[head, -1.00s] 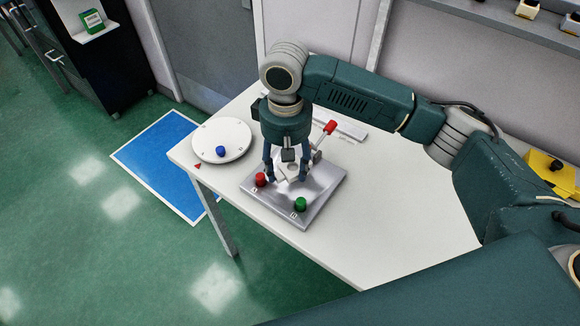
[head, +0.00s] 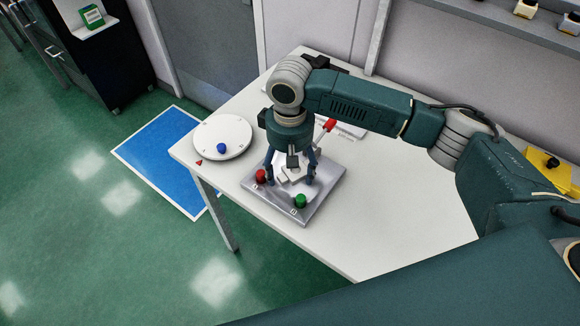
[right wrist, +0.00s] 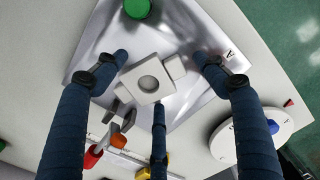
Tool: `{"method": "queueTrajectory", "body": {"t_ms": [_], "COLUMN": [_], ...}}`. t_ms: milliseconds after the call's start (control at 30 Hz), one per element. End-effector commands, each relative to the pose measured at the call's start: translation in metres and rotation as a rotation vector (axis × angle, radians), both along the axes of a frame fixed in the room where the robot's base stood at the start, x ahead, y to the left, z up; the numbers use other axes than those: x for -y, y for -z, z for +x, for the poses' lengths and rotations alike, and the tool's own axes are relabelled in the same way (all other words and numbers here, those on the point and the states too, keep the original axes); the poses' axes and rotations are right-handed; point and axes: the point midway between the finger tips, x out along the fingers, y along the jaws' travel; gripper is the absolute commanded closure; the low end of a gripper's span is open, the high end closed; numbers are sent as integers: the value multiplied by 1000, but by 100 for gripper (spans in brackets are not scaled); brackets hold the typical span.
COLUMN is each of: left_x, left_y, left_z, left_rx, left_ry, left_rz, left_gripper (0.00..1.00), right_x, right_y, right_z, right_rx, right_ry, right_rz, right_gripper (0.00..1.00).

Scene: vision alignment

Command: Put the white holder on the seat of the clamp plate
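The white holder (head: 293,174), a squarish block with a round hole and a side tab, sits on the grey metal clamp plate (head: 322,197). In the right wrist view the holder (right wrist: 148,78) shows from above over the plate (right wrist: 185,25); whether it is fully down in the seat cannot be told. My three-fingered right gripper (head: 291,182) is open around the holder, its fingers spread. My left gripper is not in view.
A white round disc (head: 235,148) with a blue knob (head: 221,147) lies left of the plate, near a red triangle mark. The white table (head: 390,220) is clear at the front right. A blue mat (head: 165,150) lies on the floor.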

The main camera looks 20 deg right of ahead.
Motion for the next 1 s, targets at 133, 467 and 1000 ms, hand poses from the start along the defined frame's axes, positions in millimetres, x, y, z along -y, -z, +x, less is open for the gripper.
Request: {"method": "queueTrajectory", "body": {"t_ms": [133, 467, 1000], "left_x": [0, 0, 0], "left_y": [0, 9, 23], "left_z": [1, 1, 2], "left_rx": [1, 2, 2], "left_ry": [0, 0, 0], "left_rz": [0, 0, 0], "left_gripper": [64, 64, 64], "right_x": [0, -1, 0], "right_y": [0, -30, -120], "right_z": [0, 1, 0], "right_rx": [0, 5, 0], "right_ry": [0, -2, 1], "right_rz": [0, 2, 0], "right_gripper": [30, 30, 30]}}
